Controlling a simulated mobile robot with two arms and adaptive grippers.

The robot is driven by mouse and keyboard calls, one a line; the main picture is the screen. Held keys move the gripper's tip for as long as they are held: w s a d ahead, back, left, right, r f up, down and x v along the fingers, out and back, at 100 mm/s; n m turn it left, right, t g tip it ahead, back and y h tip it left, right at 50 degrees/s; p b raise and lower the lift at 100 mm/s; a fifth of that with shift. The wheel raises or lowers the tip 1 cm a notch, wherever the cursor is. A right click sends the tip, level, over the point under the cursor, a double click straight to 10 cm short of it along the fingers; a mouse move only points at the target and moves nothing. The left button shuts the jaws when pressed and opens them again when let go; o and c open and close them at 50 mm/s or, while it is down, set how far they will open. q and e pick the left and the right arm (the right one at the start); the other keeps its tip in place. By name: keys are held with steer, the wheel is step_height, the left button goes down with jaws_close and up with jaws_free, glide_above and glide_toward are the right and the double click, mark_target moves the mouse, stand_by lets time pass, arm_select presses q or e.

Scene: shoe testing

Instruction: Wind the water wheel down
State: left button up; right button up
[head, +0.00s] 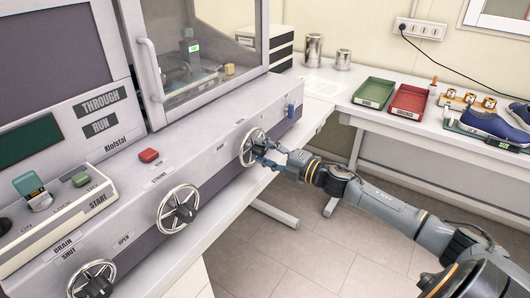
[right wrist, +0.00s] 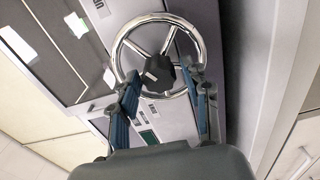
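Three chromed handwheels with dark hubs are on the machine's sloping front: a far wheel (head: 247,153), a middle wheel (head: 164,213) and a near wheel (head: 76,289). I cannot read which one is labelled water. My right gripper (head: 263,152) is at the far wheel, its arm coming in from the right. In the right wrist view, this wheel (right wrist: 129,30) is in front of the gripper (right wrist: 164,77). Its two blue-grey fingers are spread, one on each side of the dark hub knob (right wrist: 158,72). Whether they touch it is unclear. My left gripper is out of view.
A glazed door (head: 205,50) stands above. A side table at the right holds a green tray (head: 374,93), a red tray (head: 409,102) and a blue shoe (head: 488,124). Floor below is open.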

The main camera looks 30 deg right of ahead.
stand_by(0.3)
steer(key=shift+s+d, duration=0.25)
steer(key=shift+s, duration=0.3)
steer(key=v, duration=1)
steer(key=shift+s, duration=0.4)
steer(key=shift+d, duration=0.1)
steer(key=w+a+m+p, duration=0.1)
steer(key=w+m+p, duration=0.2)
steer(key=w+a+m+p, duration=0.2)
steer(key=w+m+p, duration=0.1)
steer(key=w, duration=0.1)
steer(key=w+a+m+p, duration=0.1)
steer(key=w+m+p, duration=0.2)
steer(key=p, duration=0.1)
steer(key=shift+w+a+r, duration=0.2)
steer(key=shift+w+r, duration=0.05)
steer(key=shift+w+a+f, duration=0.1)
steer(key=shift+w+a, duration=0.2)
steer(key=shift+w, duration=0.3)
steer(key=shift+c, duration=0.2)
